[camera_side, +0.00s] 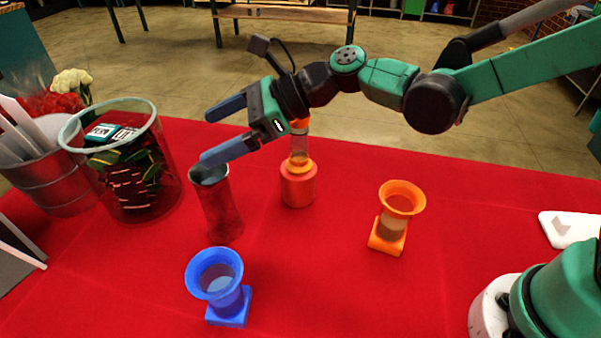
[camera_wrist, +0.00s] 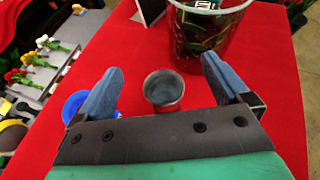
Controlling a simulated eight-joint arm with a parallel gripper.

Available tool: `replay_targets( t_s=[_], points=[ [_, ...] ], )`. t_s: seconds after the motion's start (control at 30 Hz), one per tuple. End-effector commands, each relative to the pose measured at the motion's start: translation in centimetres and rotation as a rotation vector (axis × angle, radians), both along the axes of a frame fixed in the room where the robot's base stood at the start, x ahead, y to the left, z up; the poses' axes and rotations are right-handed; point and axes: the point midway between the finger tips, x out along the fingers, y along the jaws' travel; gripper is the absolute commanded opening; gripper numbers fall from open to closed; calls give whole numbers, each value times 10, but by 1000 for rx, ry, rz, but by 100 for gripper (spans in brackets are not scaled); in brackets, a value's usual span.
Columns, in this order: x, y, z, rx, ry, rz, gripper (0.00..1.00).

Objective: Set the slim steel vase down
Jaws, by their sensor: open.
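The slim steel vase (camera_side: 220,207) stands on the red tablecloth in the side view, mirror-like and reflecting the red cloth. It looks upright, perhaps slightly tilted by the camera angle. In the wrist view its round open mouth (camera_wrist: 164,88) shows between the blue fingers, with a gap on either side. My gripper (camera_side: 216,132) is open and empty, with its two blue fingers wide apart near the height of the vase's rim. In the side view the nearer finger's tip overlaps the rim. The gripper also shows in the wrist view (camera_wrist: 161,80).
A blue funnel-topped holder (camera_side: 214,277) stands in front of the vase. An orange one (camera_side: 400,199) and a red-based one (camera_side: 298,186) stand to the right. A clear bucket (camera_side: 158,200) and a metal bucket (camera_side: 60,185) stand left. Cloth between the holders is clear.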

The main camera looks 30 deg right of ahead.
Motion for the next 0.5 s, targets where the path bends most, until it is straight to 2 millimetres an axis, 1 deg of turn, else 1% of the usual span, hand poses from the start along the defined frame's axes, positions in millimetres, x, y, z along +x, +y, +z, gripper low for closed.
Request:
replay_targets(
  t_s=[0.07, 0.13, 0.17, 0.2, 0.23, 0.3, 0.37, 0.4, 0.5],
  points=[
    [-4, -17, 2, -114, -119, 29, 95],
    [-12, -40, 2, -288, -284, 88, 95],
    [-16, -52, 2, -381, -364, 125, 95],
    [-22, -70, 1, -516, -474, 186, 95],
    [-28, -84, -1, -623, -556, 241, 95],
    [-42, -116, -5, -871, -723, 391, 95],
    [-55, -142, -10, -1063, -835, 536, 95],
    [-63, -157, -13, -1181, -895, 639, 95],
    [-81, -192, -20, -1423, -996, 900, 95]
  ],
)
